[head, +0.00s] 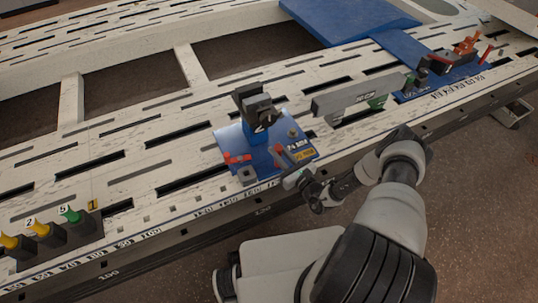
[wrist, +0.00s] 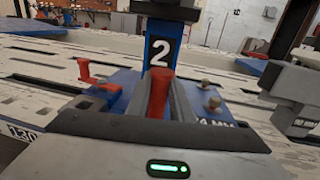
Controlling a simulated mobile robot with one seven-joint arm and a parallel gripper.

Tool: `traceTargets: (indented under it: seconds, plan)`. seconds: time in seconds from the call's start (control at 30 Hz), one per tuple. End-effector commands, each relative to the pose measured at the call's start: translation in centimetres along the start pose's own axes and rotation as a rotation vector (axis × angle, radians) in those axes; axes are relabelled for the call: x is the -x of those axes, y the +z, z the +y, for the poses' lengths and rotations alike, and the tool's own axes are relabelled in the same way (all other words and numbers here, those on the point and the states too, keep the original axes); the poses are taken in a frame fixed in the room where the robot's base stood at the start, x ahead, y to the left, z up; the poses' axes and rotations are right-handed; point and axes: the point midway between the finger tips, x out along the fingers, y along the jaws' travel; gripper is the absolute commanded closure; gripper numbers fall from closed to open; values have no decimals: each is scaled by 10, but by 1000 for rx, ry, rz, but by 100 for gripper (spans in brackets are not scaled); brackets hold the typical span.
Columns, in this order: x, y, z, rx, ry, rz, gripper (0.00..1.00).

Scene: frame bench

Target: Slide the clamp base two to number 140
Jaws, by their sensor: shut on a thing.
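Clamp base two is a blue plate (head: 228,144) with a dark clamp tower (head: 256,108), standing on the slotted white bench near its front edge. In the wrist view its blue post carries a white number 2 (wrist: 161,52). My gripper (head: 291,170) reaches it from the front right. In the wrist view the grey fingers (wrist: 160,95) are shut on an upright red handle (wrist: 157,92) on the base. A second red lever (wrist: 98,84) on the left side is free. The number 130 (wrist: 22,132) shows at left; I cannot make out 140.
A grey block (head: 358,98) and another blue base with orange parts (head: 450,72) stand to the right. A dark holder with yellow and green knobs (head: 48,236) is at the front left. The bench between holder and base two is clear.

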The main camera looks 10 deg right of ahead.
Motion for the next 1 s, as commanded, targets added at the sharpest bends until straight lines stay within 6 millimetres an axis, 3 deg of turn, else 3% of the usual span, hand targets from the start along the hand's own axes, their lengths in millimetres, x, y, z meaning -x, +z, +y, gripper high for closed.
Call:
traceTargets:
  seconds: [0.43,0.47,0.53,1.0]
  plan:
    - [-2,1,1,1,7,-1,100]
    - [-2,1,1,1,8,-1,75]
    - [-2,1,1,1,8,-1,63]
    - [1,0,0,0,13,0,61]
